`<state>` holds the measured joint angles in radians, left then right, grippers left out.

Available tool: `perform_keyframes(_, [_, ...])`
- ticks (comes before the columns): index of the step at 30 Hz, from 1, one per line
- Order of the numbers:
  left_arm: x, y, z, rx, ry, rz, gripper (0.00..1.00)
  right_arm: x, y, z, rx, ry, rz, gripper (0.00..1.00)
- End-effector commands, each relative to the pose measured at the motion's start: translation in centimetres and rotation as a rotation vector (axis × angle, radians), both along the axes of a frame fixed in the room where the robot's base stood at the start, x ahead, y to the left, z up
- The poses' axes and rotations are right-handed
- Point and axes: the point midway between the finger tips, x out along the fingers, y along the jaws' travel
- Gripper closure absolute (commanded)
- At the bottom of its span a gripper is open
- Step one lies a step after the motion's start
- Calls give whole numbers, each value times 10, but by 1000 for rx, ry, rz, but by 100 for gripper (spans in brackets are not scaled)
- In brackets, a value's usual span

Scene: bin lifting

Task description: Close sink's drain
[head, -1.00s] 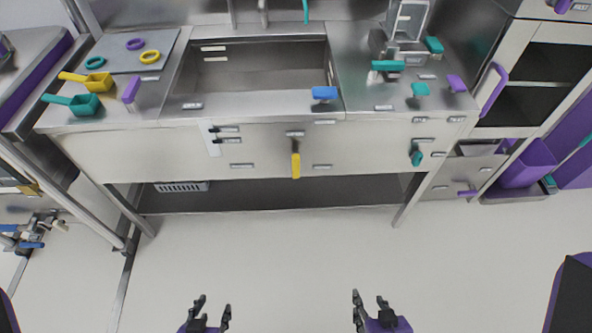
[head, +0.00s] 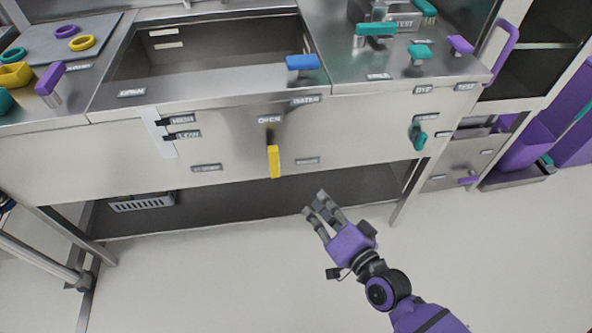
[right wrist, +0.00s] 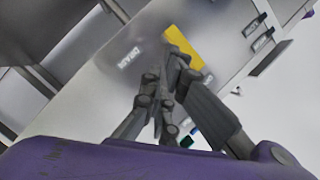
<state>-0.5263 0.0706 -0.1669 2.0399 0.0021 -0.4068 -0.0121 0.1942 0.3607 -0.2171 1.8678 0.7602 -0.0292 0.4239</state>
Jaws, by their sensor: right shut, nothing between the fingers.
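The sink (head: 215,57) is a steel basin set in the counter. A yellow lever (head: 273,162) hangs straight down on the front panel below it, with a small label above and one on each side. The lever also shows as a yellow bar in the right wrist view (right wrist: 180,42). My right gripper (head: 313,203) is shut and empty, below and right of the lever in the head view and apart from it there. In the right wrist view its fingertips (right wrist: 175,62) overlap the lever's near end; contact cannot be told. My left gripper is out of view.
A teal handle (head: 420,135) is on the panel at the right. Level labels (head: 182,128) are left of the lever. A lower shelf (head: 230,200) lies under the counter. The floor in front is clear.

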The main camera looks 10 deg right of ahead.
Motion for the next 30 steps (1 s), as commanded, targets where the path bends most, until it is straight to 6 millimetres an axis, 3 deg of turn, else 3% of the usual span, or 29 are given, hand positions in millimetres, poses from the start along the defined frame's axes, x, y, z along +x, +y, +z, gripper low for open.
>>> perform_keyframes(3, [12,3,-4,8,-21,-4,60,26,-10,14,287,2,-68,100])
perform_keyframes(9, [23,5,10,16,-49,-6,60,32,-31,30,600,33,-168,100])
perform_keyframes(23, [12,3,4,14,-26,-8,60,34,-32,31,632,37,-174,100])
perform_keyframes(30, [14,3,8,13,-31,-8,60,64,-24,33,630,34,-173,100])
